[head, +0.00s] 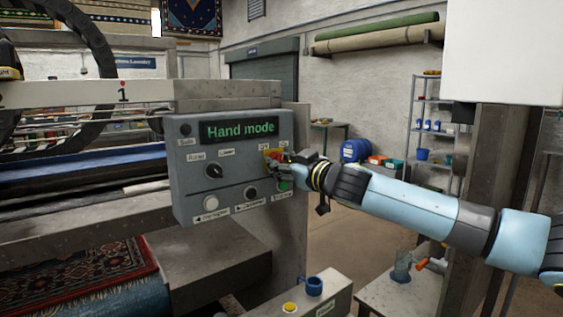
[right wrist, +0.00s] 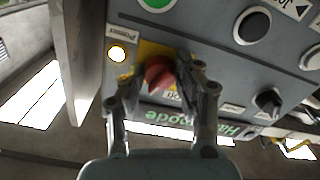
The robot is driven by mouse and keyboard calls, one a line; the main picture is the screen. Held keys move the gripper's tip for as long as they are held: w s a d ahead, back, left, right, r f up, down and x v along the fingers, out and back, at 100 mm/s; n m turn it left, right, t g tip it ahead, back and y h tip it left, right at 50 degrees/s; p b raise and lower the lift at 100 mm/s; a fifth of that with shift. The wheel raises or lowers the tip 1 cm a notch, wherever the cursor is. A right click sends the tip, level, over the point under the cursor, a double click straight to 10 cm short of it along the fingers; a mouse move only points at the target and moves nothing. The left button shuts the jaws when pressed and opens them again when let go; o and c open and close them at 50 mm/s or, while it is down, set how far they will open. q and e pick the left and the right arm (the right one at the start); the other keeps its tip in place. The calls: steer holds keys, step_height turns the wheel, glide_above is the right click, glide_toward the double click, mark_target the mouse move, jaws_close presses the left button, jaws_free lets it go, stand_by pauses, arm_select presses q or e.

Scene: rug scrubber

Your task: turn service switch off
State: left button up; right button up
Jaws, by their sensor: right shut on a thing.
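The grey control panel (head: 235,165) shows "Hand mode" in green on its display (head: 240,129). The service switch, a red knob (right wrist: 160,75) on a yellow plate (right wrist: 152,50), is at the panel's right side; in the head view its yellow plate (head: 271,153) shows just beyond the gripper. My right gripper (right wrist: 157,80) is shut on the red knob, one finger on each side of it. In the head view the right gripper (head: 284,166) reaches the panel from the right and partly hides the switch. My left gripper is not in view.
A lit lamp (right wrist: 117,53), a green button (right wrist: 157,3) and a black selector knob (right wrist: 267,101) sit close around the switch. A patterned rug (head: 97,270) lies below the machine at left. A grey box (head: 310,299) with a yellow button stands below the panel.

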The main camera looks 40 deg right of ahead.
steer(key=n+p, duration=0.1)
steer(key=n, duration=0.5)
steer(key=shift+r+n+p, duration=0.1)
steer(key=shift+n+p, duration=0.2)
steer(key=shift+p, duration=0.05)
steer(key=n+p, duration=0.1)
steer(key=n, duration=0.4)
steer(key=shift+n+p, duration=0.3)
steer(key=shift+n, duration=0.1)
steer(key=o, duration=1.1)
steer(key=shift+o, duration=0.2)
steer(key=shift+s, duration=0.1)
steer(key=shift+s, duration=0.25)
steer(key=s+a, duration=0.1)
steer(key=s, duration=1)
steer(key=shift+s+a, duration=0.15)
